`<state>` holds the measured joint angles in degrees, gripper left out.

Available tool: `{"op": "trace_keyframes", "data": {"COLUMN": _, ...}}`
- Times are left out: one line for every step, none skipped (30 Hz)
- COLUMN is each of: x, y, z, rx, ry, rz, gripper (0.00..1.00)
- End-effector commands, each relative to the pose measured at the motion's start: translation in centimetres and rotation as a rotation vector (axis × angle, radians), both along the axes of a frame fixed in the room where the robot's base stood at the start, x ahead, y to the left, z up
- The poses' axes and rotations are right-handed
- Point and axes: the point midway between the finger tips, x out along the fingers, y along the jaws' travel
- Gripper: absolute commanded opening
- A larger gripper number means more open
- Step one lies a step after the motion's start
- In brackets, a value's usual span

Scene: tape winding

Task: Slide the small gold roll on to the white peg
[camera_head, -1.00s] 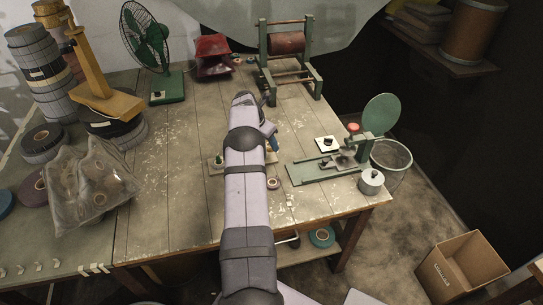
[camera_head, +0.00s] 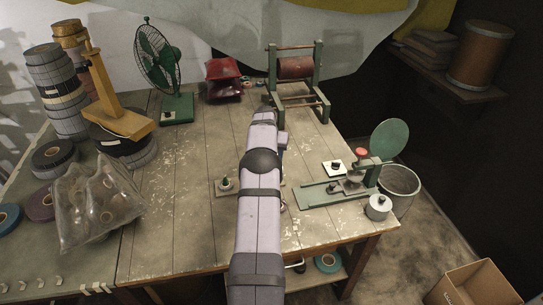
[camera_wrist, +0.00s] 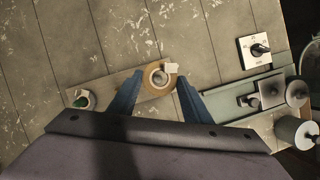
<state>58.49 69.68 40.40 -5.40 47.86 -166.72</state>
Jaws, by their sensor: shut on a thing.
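In the wrist view, the small gold roll (camera_wrist: 149,84) sits between the two blue fingertips of my gripper (camera_wrist: 158,83), which is shut on it. The roll shows as a tan ring with a pale centre, and a small white tab (camera_wrist: 170,67) stands out at its upper right. The roll is over the right end of a wooden board (camera_wrist: 108,86).
A green metal fixture (camera_head: 318,193) with a lever and a grey canister (camera_head: 378,206) stand to the right. A switch box (camera_head: 333,167) is behind the fixture. A plastic bag of rolls (camera_head: 97,205) lies left. The table's middle left is clear.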

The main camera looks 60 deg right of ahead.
Motion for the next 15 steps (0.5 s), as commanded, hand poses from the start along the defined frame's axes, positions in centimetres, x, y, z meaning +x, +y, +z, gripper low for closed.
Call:
{"op": "trace_keyframes", "data": {"x": 0.0, "y": 0.0, "z": 0.0, "rx": 0.000, "ry": 0.000, "rz": 0.000, "gripper": 0.23}}
{"op": "trace_keyframes", "data": {"x": 0.0, "y": 0.0, "z": -0.1, "rx": 0.000, "ry": 0.000, "rz": 0.000, "gripper": 0.23}}
{"op": "trace_keyframes", "data": {"x": 0.0, "y": 0.0, "z": -0.1, "rx": 0.000, "ry": 0.000, "rz": -0.001, "gripper": 0.23}}
{"op": "trace_keyframes", "data": {"x": 0.0, "y": 0.0, "z": -0.2, "rx": 0.000, "ry": 0.000, "rz": -0.001, "gripper": 0.23}}
{"op": "trace_keyframes", "data": {"x": 0.0, "y": 0.0, "z": -0.3, "rx": 0.000, "ry": 0.000, "rz": -0.001, "gripper": 0.23}}
{"op": "trace_keyframes", "data": {"x": 0.0, "y": 0.0, "z": -0.4, "rx": 0.000, "ry": 0.000, "rz": -0.001, "gripper": 0.23}}
{"op": "trace_keyframes", "data": {"x": 0.0, "y": 0.0, "z": -0.6, "rx": 0.000, "ry": 0.000, "rz": -0.001, "gripper": 0.23}}
{"op": "trace_keyframes", "data": {"x": 0.0, "y": 0.0, "z": -0.7, "rx": 0.000, "ry": 0.000, "rz": -0.001, "gripper": 0.23}}
{"op": "trace_keyframes", "data": {"x": 0.0, "y": 0.0, "z": -0.9, "rx": 0.001, "ry": 0.000, "rz": -0.001, "gripper": 0.23}}
{"op": "trace_keyframes", "data": {"x": 0.0, "y": 0.0, "z": -1.1, "rx": 0.001, "ry": 0.001, "rz": -0.001, "gripper": 0.23}}
{"op": "trace_keyframes", "data": {"x": 0.0, "y": 0.0, "z": -1.3, "rx": 0.001, "ry": 0.001, "rz": -0.001, "gripper": 0.23}}
{"op": "trace_keyframes", "data": {"x": 0.0, "y": 0.0, "z": -1.5, "rx": 0.001, "ry": 0.001, "rz": -0.001, "gripper": 0.23}}
{"op": "trace_keyframes", "data": {"x": 0.0, "y": 0.0, "z": -1.7, "rx": 0.001, "ry": 0.001, "rz": -0.001, "gripper": 0.23}}
{"op": "trace_keyframes", "data": {"x": 0.0, "y": 0.0, "z": -1.9, "rx": 0.001, "ry": 0.001, "rz": -0.002, "gripper": 0.23}}
{"op": "trace_keyframes", "data": {"x": 0.0, "y": 0.0, "z": -2.2, "rx": 0.001, "ry": 0.001, "rz": -0.002, "gripper": 0.23}}
